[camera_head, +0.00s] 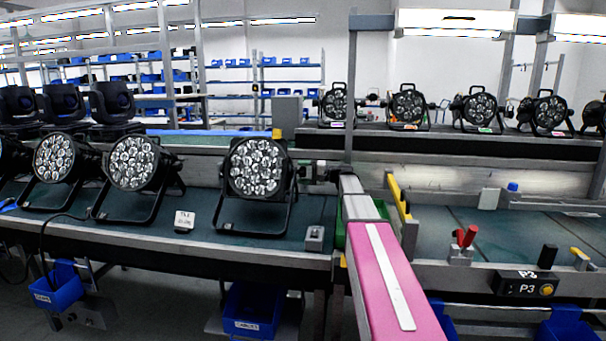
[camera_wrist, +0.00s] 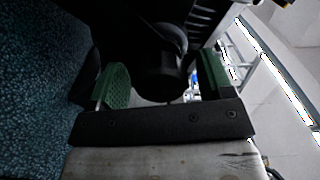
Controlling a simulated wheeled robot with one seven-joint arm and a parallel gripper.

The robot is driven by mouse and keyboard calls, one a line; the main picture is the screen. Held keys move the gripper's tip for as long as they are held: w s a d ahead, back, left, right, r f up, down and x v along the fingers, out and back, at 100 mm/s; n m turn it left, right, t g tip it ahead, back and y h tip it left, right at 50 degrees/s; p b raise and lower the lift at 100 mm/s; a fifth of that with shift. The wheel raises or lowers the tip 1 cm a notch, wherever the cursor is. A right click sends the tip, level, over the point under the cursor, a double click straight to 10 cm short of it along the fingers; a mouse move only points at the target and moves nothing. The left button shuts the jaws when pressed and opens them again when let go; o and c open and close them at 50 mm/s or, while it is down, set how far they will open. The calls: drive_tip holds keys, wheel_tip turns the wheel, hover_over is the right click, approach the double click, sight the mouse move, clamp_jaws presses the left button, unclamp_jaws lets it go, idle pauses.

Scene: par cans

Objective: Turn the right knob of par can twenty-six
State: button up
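A black par can (camera_head: 257,168) with a round face of several clear lenses stands on the near bench, left of my arm. Its number cannot be read. My gripper (camera_head: 312,171) is at the right side of this can, small and partly hidden in the head view. In the wrist view my gripper (camera_wrist: 163,80) has its two green pads wide apart. A dark round knob (camera_wrist: 160,75) of the can sits between the pads, with narrow gaps seeming to show on both sides. Whether a pad touches it is hard to tell.
Other par cans stand to the left, such as one (camera_head: 135,163) close by. Several more stand on the rear shelf (camera_head: 470,145). A small white label (camera_head: 184,221) and a grey block (camera_head: 315,238) sit on the bench. Blue bins (camera_head: 252,312) hang below.

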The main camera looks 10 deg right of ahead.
drive_tip(key=v, duration=1)
drive_tip(key=shift+d, duration=0.35)
drive_tip(key=shift+s, duration=0.15)
